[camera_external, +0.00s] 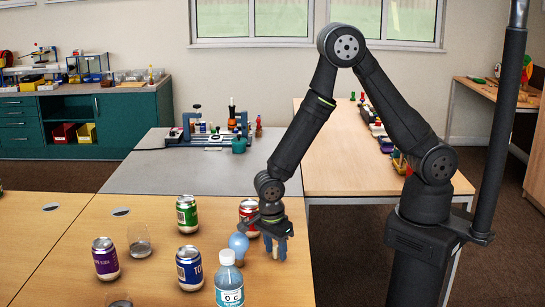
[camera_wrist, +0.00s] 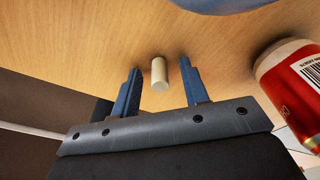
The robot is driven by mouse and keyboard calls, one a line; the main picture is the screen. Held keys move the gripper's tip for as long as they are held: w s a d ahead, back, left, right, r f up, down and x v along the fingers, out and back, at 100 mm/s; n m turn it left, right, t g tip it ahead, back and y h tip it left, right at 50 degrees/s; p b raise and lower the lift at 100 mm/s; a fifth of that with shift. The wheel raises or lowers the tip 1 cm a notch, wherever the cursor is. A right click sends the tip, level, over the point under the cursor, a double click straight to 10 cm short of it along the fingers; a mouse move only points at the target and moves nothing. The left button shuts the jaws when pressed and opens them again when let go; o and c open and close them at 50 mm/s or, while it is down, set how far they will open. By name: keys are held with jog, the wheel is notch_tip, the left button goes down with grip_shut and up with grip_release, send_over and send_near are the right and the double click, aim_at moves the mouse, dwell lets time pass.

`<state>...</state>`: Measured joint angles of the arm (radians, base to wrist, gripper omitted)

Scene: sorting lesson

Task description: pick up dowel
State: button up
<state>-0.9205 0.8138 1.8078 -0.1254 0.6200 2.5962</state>
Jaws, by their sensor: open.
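In the wrist view, a short cream-white dowel (camera_wrist: 160,74) is on the wooden table, and its round end faces the camera. My gripper (camera_wrist: 164,80) is open, with one blue finger to the left of the dowel and one to the right. A gap shows on each side of it, and I see no contact. In the external view, my gripper (camera_external: 275,250) is low over the table near its right side, fingers pointing down.
A red can (camera_external: 249,214) stands close behind my gripper, and at right in the wrist view (camera_wrist: 296,88). A blue bulb-like object (camera_external: 239,246) is just left of my gripper. A bottle (camera_external: 229,282), blue can (camera_external: 189,267), green can (camera_external: 187,214) and purple can (camera_external: 105,258) stand nearby.

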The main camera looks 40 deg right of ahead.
jog(key=shift+c, duration=0.4)
grip_shut()
jog(key=shift+r, duration=0.15)
